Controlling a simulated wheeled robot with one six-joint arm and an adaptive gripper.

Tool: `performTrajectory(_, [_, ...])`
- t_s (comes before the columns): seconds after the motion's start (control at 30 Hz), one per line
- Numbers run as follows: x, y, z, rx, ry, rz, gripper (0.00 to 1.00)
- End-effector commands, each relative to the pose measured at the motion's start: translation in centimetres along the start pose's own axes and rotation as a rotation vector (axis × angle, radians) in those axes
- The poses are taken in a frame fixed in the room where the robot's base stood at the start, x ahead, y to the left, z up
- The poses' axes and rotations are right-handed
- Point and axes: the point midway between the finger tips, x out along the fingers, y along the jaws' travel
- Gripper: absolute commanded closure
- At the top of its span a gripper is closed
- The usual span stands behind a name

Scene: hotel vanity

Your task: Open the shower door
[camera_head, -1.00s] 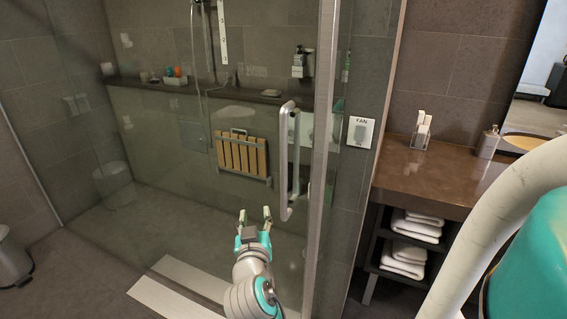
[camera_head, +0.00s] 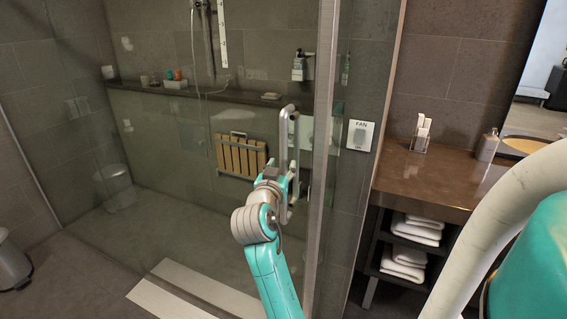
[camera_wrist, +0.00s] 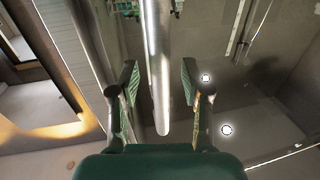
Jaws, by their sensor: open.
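The shower door (camera_head: 200,215) is a clear glass panel beside a metal upright, and it looks closed. Its handle (camera_head: 285,137) is a vertical metal bar near the panel's right edge. My gripper (camera_head: 284,177) is at the lower part of the handle in the head view, with its fingertips partly hidden by my wrist. In the wrist view, my gripper (camera_wrist: 160,88) is open, with one finger on each side of the handle bar (camera_wrist: 158,85). Gaps show between the bar and both fingers, so I see no grip on it.
A brown counter (camera_head: 440,180) with a soap bottle (camera_head: 487,145) and folded towels (camera_head: 408,252) below stands at the right. A wooden fold-down seat (camera_head: 240,156) shows behind the glass. A bin (camera_head: 12,262) stands at far left.

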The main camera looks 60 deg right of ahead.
Motion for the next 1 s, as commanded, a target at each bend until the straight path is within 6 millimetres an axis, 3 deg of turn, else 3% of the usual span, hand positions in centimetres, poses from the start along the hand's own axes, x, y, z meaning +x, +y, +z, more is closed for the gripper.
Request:
performTrajectory(0.2, [2.4,0.0,0.0,0.000,0.000,0.001,0.53])
performTrajectory(0.57, [2.9,0.0,0.0,-0.001,0.000,-0.001,0.53])
performTrajectory(0.6, [2.9,0.0,0.0,0.000,0.000,-0.001,0.55])
performTrajectory(0.8, [2.9,0.0,0.0,0.000,0.000,-0.001,1.00])
performTrajectory(1.0, [2.9,0.0,0.0,0.000,0.000,-0.001,1.00])
